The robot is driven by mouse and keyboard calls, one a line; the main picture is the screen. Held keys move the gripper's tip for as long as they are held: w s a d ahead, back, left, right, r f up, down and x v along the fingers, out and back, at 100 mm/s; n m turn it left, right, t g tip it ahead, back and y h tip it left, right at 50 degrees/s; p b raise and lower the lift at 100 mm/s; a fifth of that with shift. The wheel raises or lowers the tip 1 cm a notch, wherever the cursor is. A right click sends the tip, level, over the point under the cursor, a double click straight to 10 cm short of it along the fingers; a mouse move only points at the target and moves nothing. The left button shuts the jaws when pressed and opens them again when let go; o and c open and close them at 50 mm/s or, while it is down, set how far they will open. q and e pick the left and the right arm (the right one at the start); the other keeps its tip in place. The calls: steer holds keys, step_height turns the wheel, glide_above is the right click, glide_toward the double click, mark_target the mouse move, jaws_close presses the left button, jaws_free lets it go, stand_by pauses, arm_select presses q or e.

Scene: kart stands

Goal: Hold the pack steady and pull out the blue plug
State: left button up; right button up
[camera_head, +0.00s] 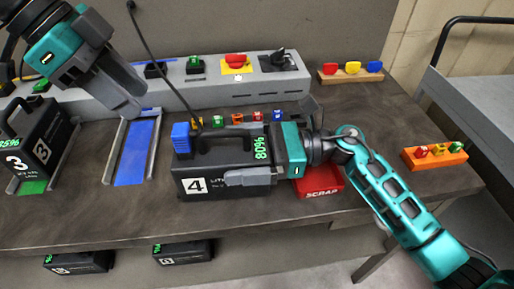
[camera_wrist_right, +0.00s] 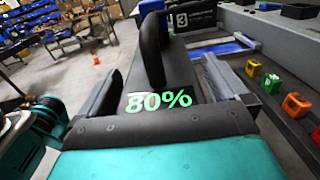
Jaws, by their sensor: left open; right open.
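The black pack marked 4 (camera_head: 210,187) stands upright on the bench, with a carry handle and a green 80% readout. The blue plug (camera_head: 181,138) sits at the pack's left end, with a dark cable rising from it. My right gripper (camera_head: 238,155) is open at the pack's right end, with its fingers along the front and back sides. In the right wrist view, the pack's top (camera_wrist_right: 178,75) lies between the two fingers; whether they touch is unclear. My left gripper (camera_head: 128,106) is open and empty, up and left of the plug, above the blue-floored slot.
A pack marked 3 (camera_head: 40,150) stands in a stand at left. An empty blue-floored slot (camera_head: 135,155) lies between the packs. A grey console (camera_head: 215,90) with a red button runs behind. A red scrap bin (camera_head: 322,186) and an orange block rack (camera_head: 436,156) are at right.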

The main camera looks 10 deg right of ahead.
jaws_close()
stand_by(1.1)
arm_select(q)
steer(key=shift+o, duration=0.2)
